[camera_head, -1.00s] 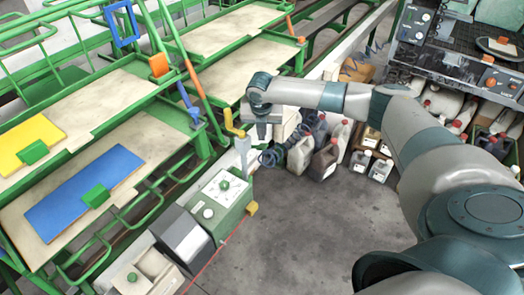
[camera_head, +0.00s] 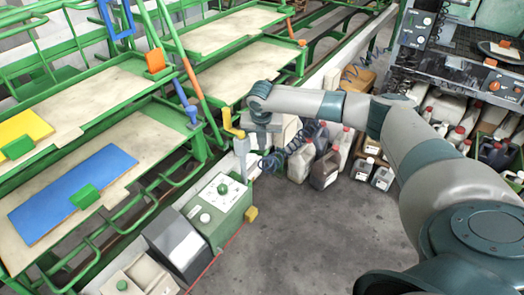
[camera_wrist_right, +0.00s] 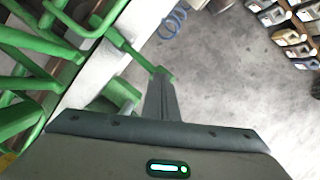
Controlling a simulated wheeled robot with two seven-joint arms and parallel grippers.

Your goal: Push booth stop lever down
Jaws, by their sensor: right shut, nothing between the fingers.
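My right gripper (camera_head: 262,140) points down at the end of my outstretched right arm, and its fingertips are hard to make out in the head view. In the right wrist view its fingers (camera_wrist_right: 160,98) are shut and empty. A green rod with a block-like end (camera_wrist_right: 163,74) shows right by the fingertips there; I cannot tell whether they touch. I cannot tell for sure which part is the booth stop lever. My left gripper is out of view.
A green control box (camera_head: 222,208) with knobs stands below the gripper. Green racks with trays (camera_head: 110,140) fill the left. Several jugs (camera_head: 325,168) and a blue coiled hose (camera_head: 273,162) lie beyond. The grey floor (camera_head: 310,235) at the centre is clear.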

